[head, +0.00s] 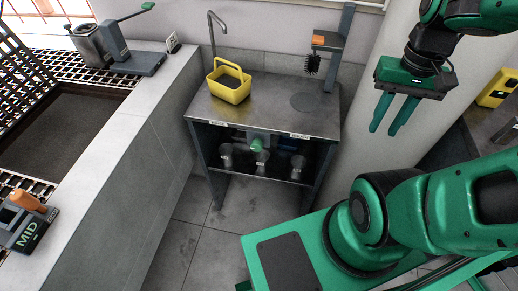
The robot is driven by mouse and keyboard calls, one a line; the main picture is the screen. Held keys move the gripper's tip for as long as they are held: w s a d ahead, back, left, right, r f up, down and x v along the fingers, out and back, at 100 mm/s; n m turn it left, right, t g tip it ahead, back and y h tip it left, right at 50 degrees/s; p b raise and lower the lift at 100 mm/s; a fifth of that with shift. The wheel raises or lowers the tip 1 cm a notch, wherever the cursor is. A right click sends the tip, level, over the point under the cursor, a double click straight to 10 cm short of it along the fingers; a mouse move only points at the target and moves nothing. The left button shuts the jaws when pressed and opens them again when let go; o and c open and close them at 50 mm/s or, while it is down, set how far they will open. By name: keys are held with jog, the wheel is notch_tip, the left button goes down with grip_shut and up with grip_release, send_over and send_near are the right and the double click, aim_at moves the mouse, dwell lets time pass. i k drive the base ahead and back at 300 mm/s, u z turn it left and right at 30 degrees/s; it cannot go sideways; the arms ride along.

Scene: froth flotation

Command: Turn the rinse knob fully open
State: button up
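No knob with a readable "rinse" label shows. A small green handle (257,145) sits on a grey block under the top of the metal bench (270,108), at the front middle; I cannot tell whether it is the rinse knob or how far it is turned. A thin curved tap (213,35) rises at the back left of the bench. My gripper (392,115) hangs to the right of the bench, pointing down, apart from everything. Its two green fingers are spread with nothing between them.
A yellow basket (229,82) stands on the bench near the tap. A grey stand (342,45) with an orange part and a dark brush is at the back right. Several pale vessels sit on the shelf below. A concrete ledge (120,140) runs left; the tiled floor (240,220) before the bench is clear.

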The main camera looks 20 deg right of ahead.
aim_at(257, 145)
jog(key=u, duration=0.05)
jog(key=k, duration=0.65)
jog(key=u, duration=0.7)
